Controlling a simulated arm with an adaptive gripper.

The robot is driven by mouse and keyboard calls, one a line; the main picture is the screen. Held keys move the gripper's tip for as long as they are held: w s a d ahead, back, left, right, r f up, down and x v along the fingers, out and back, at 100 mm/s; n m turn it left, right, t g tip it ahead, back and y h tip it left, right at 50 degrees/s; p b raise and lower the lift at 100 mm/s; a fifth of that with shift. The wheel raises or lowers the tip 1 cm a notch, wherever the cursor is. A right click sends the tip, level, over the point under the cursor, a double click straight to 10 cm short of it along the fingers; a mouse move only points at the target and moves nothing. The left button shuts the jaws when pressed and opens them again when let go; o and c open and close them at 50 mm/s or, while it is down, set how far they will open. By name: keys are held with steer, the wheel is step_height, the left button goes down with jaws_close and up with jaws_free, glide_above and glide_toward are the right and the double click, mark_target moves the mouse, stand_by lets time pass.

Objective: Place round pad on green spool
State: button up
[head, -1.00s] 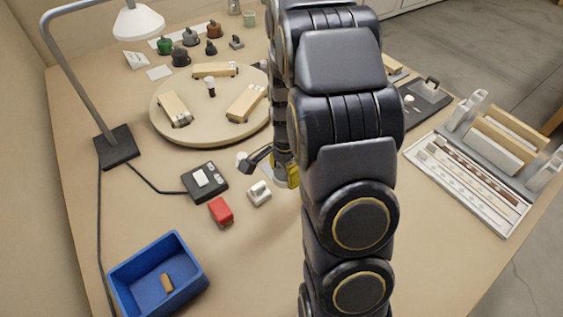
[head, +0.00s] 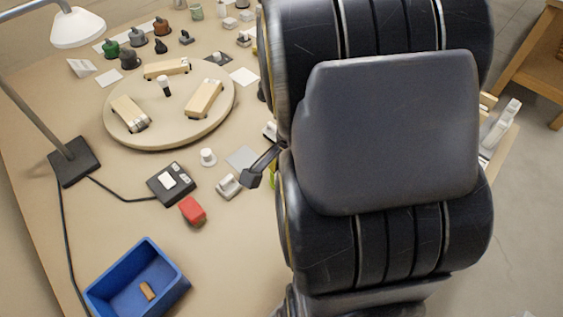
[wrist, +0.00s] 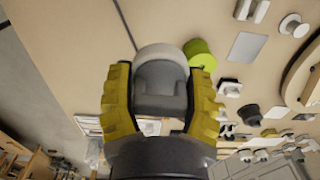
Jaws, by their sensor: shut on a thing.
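My gripper (wrist: 163,100) shows in the wrist view with its yellow fingers closed on a grey piece with a pale rounded edge, which looks like the round pad (wrist: 160,54). The green spool (wrist: 200,53) is just right of the pad's far edge and partly covered by a finger and the pad. I cannot tell the height gap between them. In the head view my arm hides the gripper and the pad. Only a green sliver of the spool (head: 272,179) shows beside the arm.
A white spool (head: 208,158), a grey square (head: 242,158) and a white block (head: 228,186) stand close by on the left. A round turntable (head: 185,125), a red block (head: 193,210), a black control box (head: 171,184), a lamp (head: 75,160) and a blue bin (head: 140,285) lie further out.

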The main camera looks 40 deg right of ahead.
steer(key=w+d+f, duration=0.2)
steer(key=w+f, duration=0.1)
steer(key=w+d+f, duration=0.6)
steer(key=shift+w+f, duration=0.25)
steer(key=shift+w, duration=0.15)
steer(key=shift+f, duration=1.5)
steer(key=shift+f, duration=0.15)
steer(key=o, duration=0.9)
